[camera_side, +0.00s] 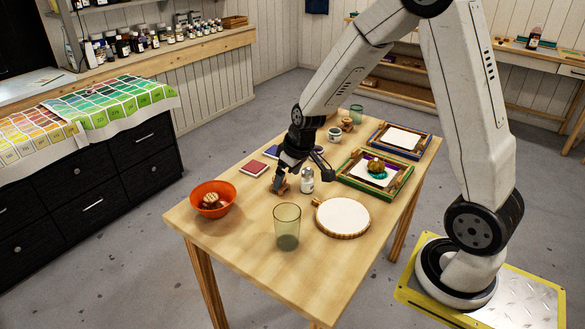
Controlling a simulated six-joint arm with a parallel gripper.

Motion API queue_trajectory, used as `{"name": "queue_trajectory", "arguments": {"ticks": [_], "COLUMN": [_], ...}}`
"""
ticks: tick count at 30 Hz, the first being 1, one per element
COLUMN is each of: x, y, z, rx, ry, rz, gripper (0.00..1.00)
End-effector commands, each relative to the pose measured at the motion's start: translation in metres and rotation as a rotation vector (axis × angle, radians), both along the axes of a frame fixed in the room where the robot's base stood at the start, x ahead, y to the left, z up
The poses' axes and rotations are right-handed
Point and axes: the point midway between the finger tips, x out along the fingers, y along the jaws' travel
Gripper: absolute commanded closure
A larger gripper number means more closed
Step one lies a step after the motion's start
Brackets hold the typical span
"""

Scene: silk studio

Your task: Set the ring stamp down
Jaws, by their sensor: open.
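My gripper (283,177) points down at the left-middle of the wooden table and is open. A small wooden stamp (283,188), which looks like the ring stamp, is at the fingertips, low at the table top. Its printing face is hidden, and I cannot tell whether the fingers touch it. Another small wooden stamp-like piece (347,124) stands at the back of the table.
An orange bowl (203,207) with wooden pieces stands left, a green glass (287,230) in front. A small bottle (307,181) is close right of my gripper. A round white pad (343,217), a green frame (345,180), and red (252,168) and blue (272,151) pads lie around.

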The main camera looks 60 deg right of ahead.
Motion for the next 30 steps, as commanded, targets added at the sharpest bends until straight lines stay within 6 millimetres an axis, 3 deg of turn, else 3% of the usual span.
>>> {"name": "queue_trajectory", "arguments": {"ticks": [6, 12, 15, 30], "x": [-0.058, -0.104, -0.118, -0.126], "y": [0.047, 0.072, 0.077, 0.08], "z": [0.018, 0.023, 0.024, 0.023], "rx": [-0.008, -0.018, -0.022, -0.024], "ry": [0.032, 0.051, 0.057, 0.061], "rz": [0.007, 0.002, 0.001, -0.004], "gripper": [0.0, 0.0, 0.0, 0.0]}}
